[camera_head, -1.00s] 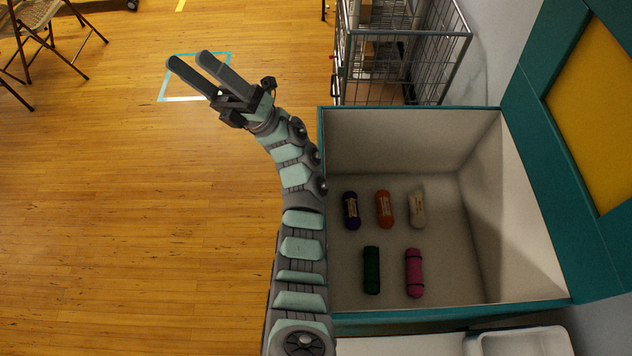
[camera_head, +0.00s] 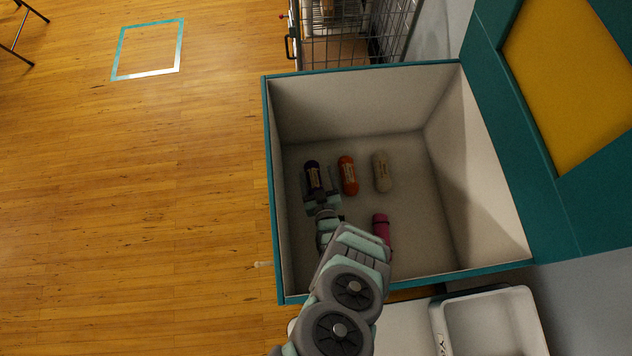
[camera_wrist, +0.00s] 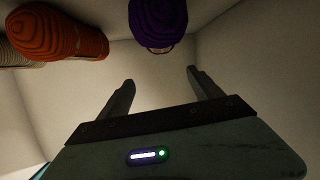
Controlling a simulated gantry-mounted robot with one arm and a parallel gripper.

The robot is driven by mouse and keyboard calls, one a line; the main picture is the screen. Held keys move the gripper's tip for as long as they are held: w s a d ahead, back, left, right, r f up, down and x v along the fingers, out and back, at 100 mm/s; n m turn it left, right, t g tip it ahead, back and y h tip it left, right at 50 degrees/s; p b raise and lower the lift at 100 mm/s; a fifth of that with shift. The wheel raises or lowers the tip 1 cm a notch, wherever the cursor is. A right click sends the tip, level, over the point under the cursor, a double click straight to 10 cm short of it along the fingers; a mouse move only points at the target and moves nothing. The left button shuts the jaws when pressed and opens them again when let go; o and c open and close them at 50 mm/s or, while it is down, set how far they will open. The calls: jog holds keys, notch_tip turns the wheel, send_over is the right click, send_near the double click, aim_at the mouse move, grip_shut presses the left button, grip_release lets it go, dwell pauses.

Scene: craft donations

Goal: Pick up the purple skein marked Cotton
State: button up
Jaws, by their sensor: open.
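The purple skein (camera_head: 312,172) lies in the bin, leftmost in the row of skeins, with a pale label too small to read. In the wrist view the purple skein (camera_wrist: 158,24) is at the top centre, seen end on. My gripper (camera_wrist: 160,76) is open and empty. Its two fingers point toward the skein, one to either side of its line, and the skein appears beyond the fingertips. In the head view my gripper (camera_head: 320,187) is down inside the bin at the skein's near end; whether they touch cannot be told.
An orange skein (camera_head: 348,175) lies just right of the purple one, then a cream skein (camera_head: 382,172). A magenta skein (camera_head: 381,229) lies nearer, beside my arm. The bin's teal-rimmed wall (camera_head: 270,170) stands close on the left. The bin floor at right is clear.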

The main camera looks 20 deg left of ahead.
aim_at(315, 181)
jog(key=shift+m+g+h, duration=0.6)
jog(key=shift+m, duration=0.3)
jog(key=s+f, duration=0.1)
jog(key=f, duration=0.1)
jog(key=s+d+f, duration=0.1)
jog(key=s+f, duration=0.1)
jog(key=shift+s+d+f, duration=0.15)
jog(key=shift+d+f, duration=0.05)
jog(key=shift+f, duration=0.2)
jog(key=shift+b+x, duration=0.85)
jog(key=shift+x, duration=1.6)
jog(key=shift+r, duration=0.15)
jog(key=shift+c, duration=0.3)
jog(key=c, duration=1.4)
